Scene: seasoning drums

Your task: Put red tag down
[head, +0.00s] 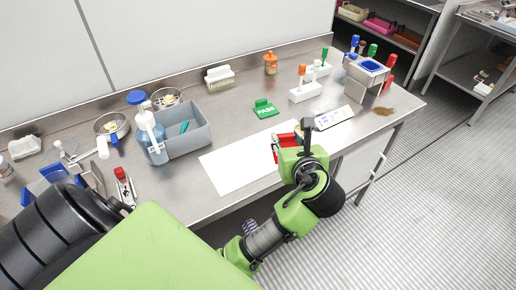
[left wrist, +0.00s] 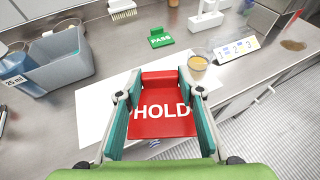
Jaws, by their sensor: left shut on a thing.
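The red tag reading "HOLD" (left wrist: 162,112) is between the two fingers of my left gripper (left wrist: 158,94), which is shut on it. In the head view the red tag (head: 285,141) is partly hidden by my left gripper (head: 297,136), over the front edge area of the white sheet (head: 232,165). I cannot tell whether the tag touches the sheet. The green "PASS" tag (head: 264,109) stands farther back on the steel table, also in the left wrist view (left wrist: 160,38). My right gripper is not in view.
A small cup of yellowish contents (left wrist: 197,66) stands close beside the red tag. A numbered card (head: 334,117) lies to the right. A grey bin (head: 183,132) with a bottle is left of the sheet. White holders (head: 305,92) stand at the back. The sheet's left part is bare.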

